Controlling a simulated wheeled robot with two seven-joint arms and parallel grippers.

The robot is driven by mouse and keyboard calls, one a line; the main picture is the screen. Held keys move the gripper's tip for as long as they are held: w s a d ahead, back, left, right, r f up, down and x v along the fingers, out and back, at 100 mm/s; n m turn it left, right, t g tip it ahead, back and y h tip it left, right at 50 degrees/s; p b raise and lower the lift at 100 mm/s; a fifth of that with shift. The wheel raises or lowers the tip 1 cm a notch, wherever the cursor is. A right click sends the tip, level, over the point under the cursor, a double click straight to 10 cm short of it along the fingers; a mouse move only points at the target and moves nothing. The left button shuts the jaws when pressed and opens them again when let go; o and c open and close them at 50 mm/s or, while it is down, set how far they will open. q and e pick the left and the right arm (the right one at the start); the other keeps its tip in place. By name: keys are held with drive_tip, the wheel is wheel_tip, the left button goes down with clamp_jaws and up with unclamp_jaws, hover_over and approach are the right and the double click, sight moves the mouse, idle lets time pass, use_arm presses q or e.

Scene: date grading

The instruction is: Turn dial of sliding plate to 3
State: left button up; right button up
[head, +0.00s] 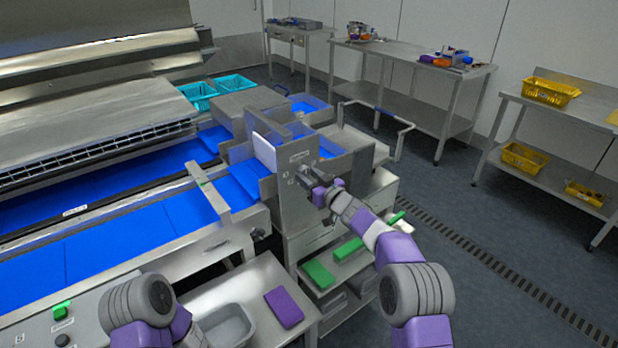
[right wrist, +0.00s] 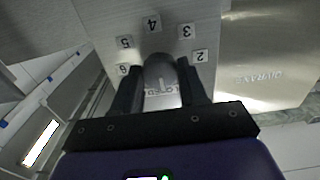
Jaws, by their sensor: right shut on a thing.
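The dial (right wrist: 160,70) is a grey rounded knob on a brushed metal panel (right wrist: 95,22). Number labels run around it; 6, 5, 4, 3 and 2 show, with 4 above the knob's rounded end. My right gripper (right wrist: 161,85) is shut on the dial, one dark finger on each side of it. The knob's end points up near the 4; its exact mark cannot be made out. In the head view my right gripper (head: 309,184) is against the front of the upright metal panel (head: 295,205) and hides the dial. My left gripper is out of view.
A blue conveyor (head: 130,240) runs at left. Below the panel are a green block (head: 319,274) and a purple block (head: 284,307), with a grey bin (head: 228,325) beside the latter. Steel tables with yellow baskets (head: 550,91) stand at right, past open floor.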

drive_tip(key=n+b, duration=0.1)
drive_tip(key=n, duration=0.2)
drive_tip(key=shift+n, duration=0.4)
drive_tip(key=n, duration=0.2)
drive_tip(key=shift+n+b, duration=0.35)
drive_tip(key=shift+n, duration=0.05)
drive_tip(key=n+b, duration=0.2)
drive_tip(key=n, duration=0.4)
drive_tip(key=n+b, duration=0.2)
drive_tip(key=n, duration=0.3)
drive_tip(key=n+b, duration=0.2)
drive_tip(key=n, duration=0.1)
drive_tip(key=shift+w+d+n, duration=0.1)
drive_tip(key=shift+n, duration=0.2)
drive_tip(key=n+b, duration=0.1)
drive_tip(key=n, duration=0.1)
drive_tip(key=shift+n, duration=0.3)
drive_tip(key=shift+r+n, duration=0.15)
drive_tip(key=shift+n, duration=1.35)
